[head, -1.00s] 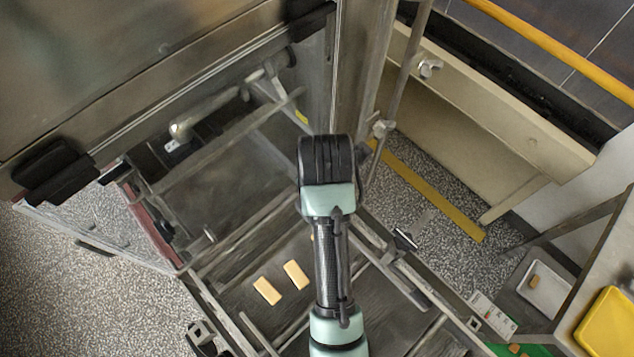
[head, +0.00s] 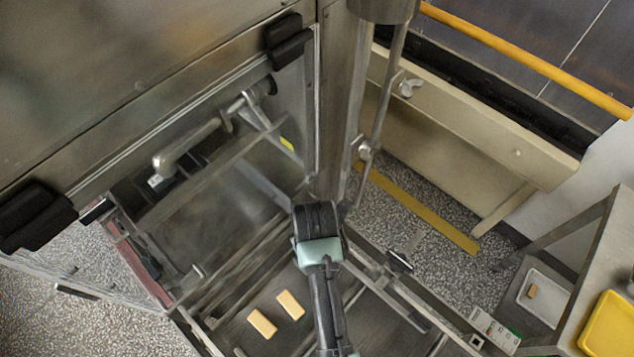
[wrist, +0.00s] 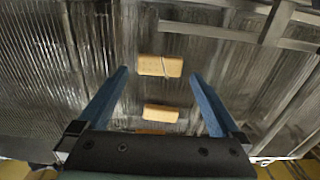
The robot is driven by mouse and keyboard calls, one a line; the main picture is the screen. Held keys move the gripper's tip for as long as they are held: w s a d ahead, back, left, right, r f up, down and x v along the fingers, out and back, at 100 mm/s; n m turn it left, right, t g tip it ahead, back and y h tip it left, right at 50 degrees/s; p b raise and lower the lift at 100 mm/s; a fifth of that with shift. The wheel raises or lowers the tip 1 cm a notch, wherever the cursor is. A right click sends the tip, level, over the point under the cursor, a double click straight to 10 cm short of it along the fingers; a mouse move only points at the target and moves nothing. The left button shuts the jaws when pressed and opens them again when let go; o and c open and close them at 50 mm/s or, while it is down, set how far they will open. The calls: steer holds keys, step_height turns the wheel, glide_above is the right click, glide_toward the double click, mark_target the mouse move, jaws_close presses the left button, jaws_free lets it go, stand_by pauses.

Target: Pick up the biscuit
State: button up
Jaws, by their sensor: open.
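In the wrist view, several blue-fingered parts of the scene frame the biscuits: my gripper (wrist: 158,73) is open and empty, its two blue fingers spread apart. One tan rectangular biscuit (wrist: 160,66) lies at the level of the fingertips, with a thin pale line across it. A second biscuit (wrist: 161,113) shows lower, between the fingers in the picture. A third biscuit (wrist: 150,131) is mostly hidden by the gripper body. In the head view, two biscuits (head: 262,323) and (head: 291,305) lie on the mesh belt, left of my arm. My fingers are hidden there.
Metal rails (head: 365,275) run along the belt, and a steel machine housing (head: 150,80) stands at upper left. A grey tray (head: 545,300) with a small brown piece and a yellow tray (head: 608,325) are at right. A yellow bar (head: 530,55) crosses the upper right.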

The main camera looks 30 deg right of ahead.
steer(key=shift+f, duration=1.25)
steer(key=c, duration=0.9)
steer(key=shift+r, duration=0.1)
